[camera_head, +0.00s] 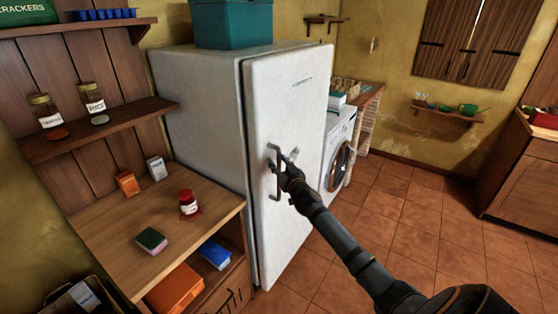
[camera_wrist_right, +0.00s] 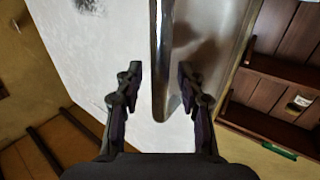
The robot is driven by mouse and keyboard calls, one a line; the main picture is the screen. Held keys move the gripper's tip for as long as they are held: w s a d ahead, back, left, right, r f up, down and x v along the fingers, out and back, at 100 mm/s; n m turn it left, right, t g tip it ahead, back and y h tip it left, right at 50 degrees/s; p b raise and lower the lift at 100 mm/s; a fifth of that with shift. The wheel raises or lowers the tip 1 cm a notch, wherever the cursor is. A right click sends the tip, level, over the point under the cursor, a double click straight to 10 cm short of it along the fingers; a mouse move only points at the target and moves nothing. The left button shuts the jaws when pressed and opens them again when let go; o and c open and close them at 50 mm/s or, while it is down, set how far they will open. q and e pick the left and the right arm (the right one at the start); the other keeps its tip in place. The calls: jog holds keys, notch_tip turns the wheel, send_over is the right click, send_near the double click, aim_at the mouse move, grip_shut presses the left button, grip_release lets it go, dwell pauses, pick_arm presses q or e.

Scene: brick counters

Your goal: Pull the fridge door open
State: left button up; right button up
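The white fridge (camera_head: 190,100) stands against the back wall, with its door (camera_head: 290,110) facing right of the picture. A thin dark seam runs down the door's left edge; no opening into the inside shows. The metal handle (camera_head: 275,160) is upright near that left edge; in the right wrist view the handle bar (camera_wrist_right: 159,50) runs between the fingers. My right gripper (camera_head: 286,166) is at the handle. In the right wrist view the gripper (camera_wrist_right: 159,80) is open, one finger on each side of the bar, with gaps showing. My left gripper is not in view.
A wooden counter (camera_head: 110,225) with a red-lidded jar (camera_head: 188,204) and a sponge (camera_head: 151,241) stands left of the fridge. A teal box (camera_head: 232,24) sits on top. A washing machine (camera_head: 340,150) is beyond the door. Tiled floor (camera_head: 420,215) at right is clear.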

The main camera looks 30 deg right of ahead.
grip_shut()
jog(key=shift+d+f, duration=0.15)
jog(key=shift+f, duration=0.05)
dwell(0.4)
